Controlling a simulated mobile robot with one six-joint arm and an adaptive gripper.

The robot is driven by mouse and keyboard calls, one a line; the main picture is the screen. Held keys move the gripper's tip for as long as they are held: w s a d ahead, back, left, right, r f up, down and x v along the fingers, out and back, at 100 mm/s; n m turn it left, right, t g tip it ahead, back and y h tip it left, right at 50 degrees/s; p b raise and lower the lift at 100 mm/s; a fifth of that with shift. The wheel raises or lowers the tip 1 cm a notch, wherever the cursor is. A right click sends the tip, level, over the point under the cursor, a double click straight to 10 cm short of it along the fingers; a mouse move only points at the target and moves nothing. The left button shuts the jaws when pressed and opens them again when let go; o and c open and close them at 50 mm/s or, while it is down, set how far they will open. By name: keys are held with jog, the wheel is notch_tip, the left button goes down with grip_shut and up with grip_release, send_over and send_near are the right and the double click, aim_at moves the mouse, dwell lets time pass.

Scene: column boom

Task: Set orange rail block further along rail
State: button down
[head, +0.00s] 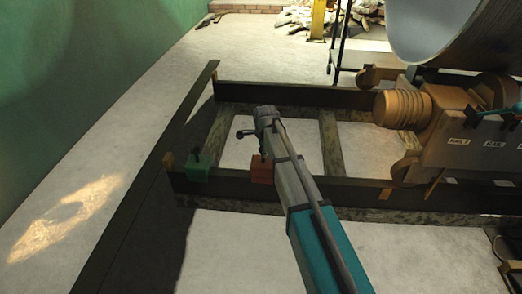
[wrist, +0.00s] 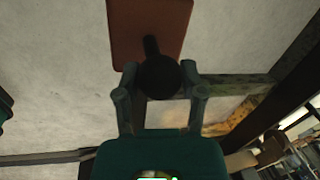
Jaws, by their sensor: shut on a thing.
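The orange block (head: 262,170) shows in the head view at the near dark rail (head: 225,184), partly hidden behind my arm. In the wrist view the orange block (wrist: 150,28) has a dark round knob (wrist: 158,76) on it. My gripper (wrist: 160,80) is shut on this knob, one finger on each side. Concrete floor shows around the block in the wrist view. I cannot tell whether the block touches the rail.
A green block (head: 195,170) with a dark handle sits on the near rail, left of the orange one. An orange wheeled machine (head: 455,135) stands on the rails at right. Timber sleepers (head: 331,145) cross between the rails. A green wall (head: 70,70) is at left.

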jog(key=shift+f+b, duration=0.9)
jog(key=shift+f, duration=0.05)
dwell(0.5)
jog(key=shift+c, duration=0.6)
grip_release()
jog(key=shift+r, duration=0.15)
dwell(0.3)
